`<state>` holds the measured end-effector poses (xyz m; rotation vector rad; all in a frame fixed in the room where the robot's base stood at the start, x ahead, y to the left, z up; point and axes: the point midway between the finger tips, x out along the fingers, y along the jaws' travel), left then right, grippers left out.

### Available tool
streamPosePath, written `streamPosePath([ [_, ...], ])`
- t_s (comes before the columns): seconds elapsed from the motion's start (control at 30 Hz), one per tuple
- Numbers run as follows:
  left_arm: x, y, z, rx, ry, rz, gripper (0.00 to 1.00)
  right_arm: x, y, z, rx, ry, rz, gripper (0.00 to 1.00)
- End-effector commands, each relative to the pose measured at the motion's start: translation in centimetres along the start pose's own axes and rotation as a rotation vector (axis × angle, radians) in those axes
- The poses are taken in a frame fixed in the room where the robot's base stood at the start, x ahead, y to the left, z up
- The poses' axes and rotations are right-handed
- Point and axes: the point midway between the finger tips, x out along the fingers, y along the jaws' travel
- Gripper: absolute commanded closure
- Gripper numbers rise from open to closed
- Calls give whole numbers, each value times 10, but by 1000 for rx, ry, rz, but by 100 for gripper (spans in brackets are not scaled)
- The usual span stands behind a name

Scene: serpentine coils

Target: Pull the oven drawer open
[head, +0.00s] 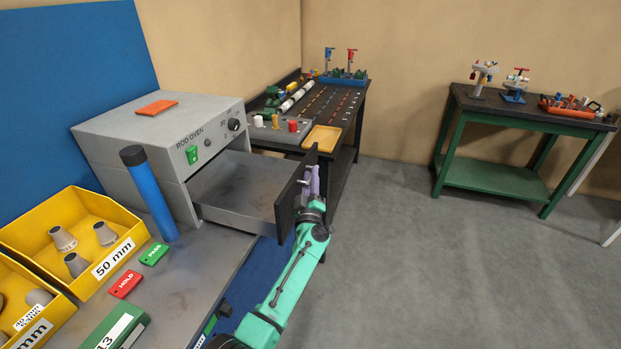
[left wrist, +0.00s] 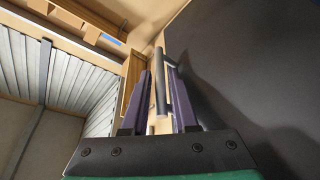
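The grey rod oven (head: 160,140) stands on the bench at the left of the head view. Its drawer (head: 240,190) is pulled well out, with the grey inside of the tray showing. The dark drawer front (head: 293,195) faces right and also shows in the left wrist view (left wrist: 255,70). My left gripper (head: 311,182) is at the outer side of this front. In the left wrist view its purple fingers (left wrist: 160,95) stand apart on either side of the dark handle bar (left wrist: 160,85), with a gap showing beside the bar. My right gripper is not in view.
A blue cylinder (head: 150,195) stands in front of the oven. Yellow bins (head: 115,250) and tags lie on the bench (head: 205,275). A dark table (head: 345,110) with parts stands beyond the drawer. A green table (head: 490,178) is farther right. The floor (head: 430,270) between is clear.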

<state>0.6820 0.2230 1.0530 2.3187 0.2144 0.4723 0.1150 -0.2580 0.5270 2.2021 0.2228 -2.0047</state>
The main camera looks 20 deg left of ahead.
Motion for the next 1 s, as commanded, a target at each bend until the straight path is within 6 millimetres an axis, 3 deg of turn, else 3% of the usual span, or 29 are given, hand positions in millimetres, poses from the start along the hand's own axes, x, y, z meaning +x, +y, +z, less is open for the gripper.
streamPosePath([
  [0.27, -10, 0, 0, 2, -2, -2, 73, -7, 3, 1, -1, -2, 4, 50],
  [0.47, -47, 1, -1, 1, -4, -4, 73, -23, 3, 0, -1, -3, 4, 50],
  [0.8, -126, 0, 0, 1, -4, -2, 73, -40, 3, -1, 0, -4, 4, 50],
  [1.0, -146, 0, 1, -1, -1, -1, 73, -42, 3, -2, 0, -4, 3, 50],
])
